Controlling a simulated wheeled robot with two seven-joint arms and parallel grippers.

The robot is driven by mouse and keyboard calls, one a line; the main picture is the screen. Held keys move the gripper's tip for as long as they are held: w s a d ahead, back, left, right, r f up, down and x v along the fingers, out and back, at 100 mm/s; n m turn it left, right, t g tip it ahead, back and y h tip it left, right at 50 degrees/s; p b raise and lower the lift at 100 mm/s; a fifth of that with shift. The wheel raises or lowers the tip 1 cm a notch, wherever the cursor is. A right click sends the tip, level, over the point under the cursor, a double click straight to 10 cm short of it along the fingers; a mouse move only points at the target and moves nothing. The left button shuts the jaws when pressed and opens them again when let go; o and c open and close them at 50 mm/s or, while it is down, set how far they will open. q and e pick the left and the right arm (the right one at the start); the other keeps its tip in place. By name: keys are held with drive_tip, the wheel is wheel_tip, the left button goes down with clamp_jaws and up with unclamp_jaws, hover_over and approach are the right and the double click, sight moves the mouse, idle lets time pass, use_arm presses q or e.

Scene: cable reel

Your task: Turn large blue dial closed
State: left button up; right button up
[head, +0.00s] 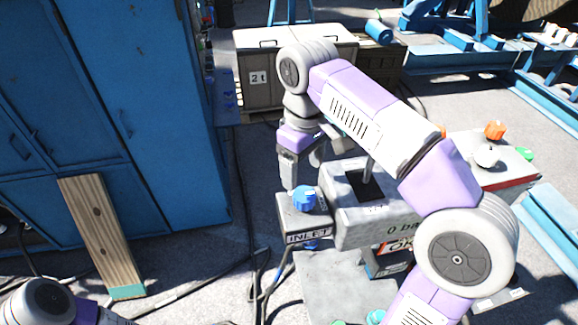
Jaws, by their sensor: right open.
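The blue dial (304,199) sits on top of a small grey box marked INLET (308,236), near the middle of the head view. My right gripper (303,172) points down just above and behind the dial. It is open, with its two fingers apart and nothing visible between them. One fingertip ends close to the dial; I cannot tell whether it touches. My left arm shows only as a joint at the bottom left corner, and its gripper is out of the picture.
A grey machine (345,205) with a dark screen stands right of the INLET box, partly behind my right arm. Farther right are an orange knob (495,130) and a grey knob (487,155). Blue cabinets (150,110) and a leaning plank (103,235) stand left. Cables cross the floor.

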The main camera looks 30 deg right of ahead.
sight(306, 195)
drive_tip(key=shift+w+f, duration=0.15)
drive_tip(key=shift+f, duration=0.45)
drive_tip(key=s+f, duration=0.1)
drive_tip(key=s+f+b, duration=0.1)
drive_tip(key=shift+s+f+b, duration=0.1)
drive_tip(key=shift+s+b, duration=0.2)
drive_tip(key=f, duration=0.1)
drive_tip(key=w+f+b, duration=0.1)
drive_tip(key=f, duration=0.1)
drive_tip(key=shift+s+f, duration=0.15)
drive_tip(key=shift+s, duration=0.15)
drive_tip(key=shift+w, duration=0.15)
drive_tip(key=shift+c, duration=1)
drive_tip(key=c, duration=0.8)
use_arm(q)
drive_tip(key=shift+s+f, duration=0.3)
drive_tip(key=shift+f, duration=0.3)
drive_tip(key=shift+s+f, duration=0.25)
drive_tip(key=shift+f, duration=0.3)
use_arm(e)
drive_tip(key=shift+c, duration=0.2)
